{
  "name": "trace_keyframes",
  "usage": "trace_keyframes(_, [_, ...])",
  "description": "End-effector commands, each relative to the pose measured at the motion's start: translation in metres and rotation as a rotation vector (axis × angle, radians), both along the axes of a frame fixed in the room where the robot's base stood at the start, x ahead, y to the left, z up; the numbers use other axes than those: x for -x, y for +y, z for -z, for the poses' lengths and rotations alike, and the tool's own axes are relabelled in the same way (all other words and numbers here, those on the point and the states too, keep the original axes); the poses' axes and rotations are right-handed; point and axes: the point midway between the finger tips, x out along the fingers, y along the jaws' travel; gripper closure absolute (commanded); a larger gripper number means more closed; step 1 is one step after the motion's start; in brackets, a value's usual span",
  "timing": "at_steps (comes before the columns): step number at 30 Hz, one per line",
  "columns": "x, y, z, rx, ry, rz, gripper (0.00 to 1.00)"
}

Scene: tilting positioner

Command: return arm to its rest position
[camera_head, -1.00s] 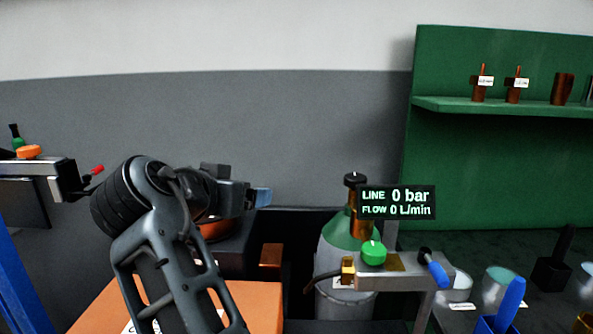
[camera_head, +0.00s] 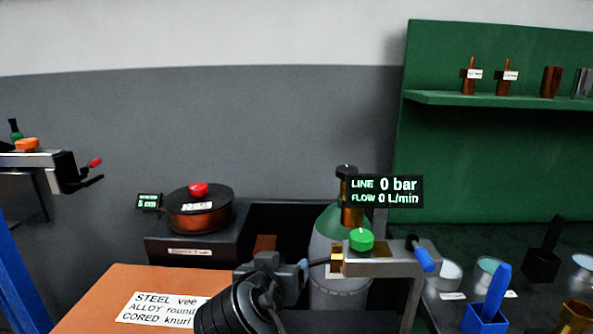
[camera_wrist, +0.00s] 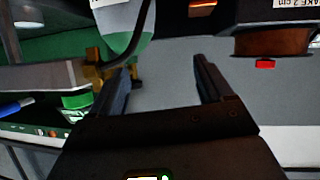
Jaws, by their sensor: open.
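My arm comes up from the bottom of the head view, with my gripper (camera_head: 303,270) at its end, just left of the valve bracket (camera_head: 385,262). In the wrist view my gripper (camera_wrist: 160,85) is open, its two dark fingers apart with nothing between them. The green knob (camera_head: 361,240) sits on the bracket, and it also shows in the wrist view (camera_wrist: 76,101) left of the fingers. The gas cylinder (camera_head: 328,240) stands behind the bracket and is partly hidden.
A copper-coloured spool (camera_head: 200,215) with a red knob stands on a dark box at the left. An orange surface (camera_head: 100,300) carries a printed label. A blue-handled lever (camera_head: 424,258) juts from the bracket. Cups and a blue holder (camera_head: 485,318) stand at the right, below a green shelf (camera_head: 490,98).

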Motion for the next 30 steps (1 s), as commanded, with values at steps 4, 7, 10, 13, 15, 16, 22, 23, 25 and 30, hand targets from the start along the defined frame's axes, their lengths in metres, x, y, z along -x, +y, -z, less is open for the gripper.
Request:
trace_keyframes(4, [0.030, -0.038, 0.072, 0.022, 0.028, -0.069, 0.20])
trace_keyframes(7, [0.055, -0.061, 0.109, 0.028, 0.039, -0.116, 0.20])
trace_keyframes(10, [0.083, -0.083, 0.142, 0.030, 0.046, -0.158, 0.20])
trace_keyframes(13, [0.114, -0.104, 0.169, 0.025, 0.050, -0.194, 0.20])
trace_keyframes(15, [0.137, -0.118, 0.186, 0.020, 0.050, -0.217, 0.20])
trace_keyframes(16, [0.147, -0.124, 0.192, 0.017, 0.049, -0.225, 0.20])
trace_keyframes(22, [0.219, -0.159, 0.221, -0.004, 0.039, -0.270, 0.20])
trace_keyframes(23, [0.230, -0.164, 0.223, -0.010, 0.035, -0.274, 0.20])
trace_keyframes(25, [0.255, -0.174, 0.227, -0.020, 0.026, -0.282, 0.20])
trace_keyframes(30, [0.317, -0.196, 0.226, -0.044, 0.000, -0.287, 0.20])
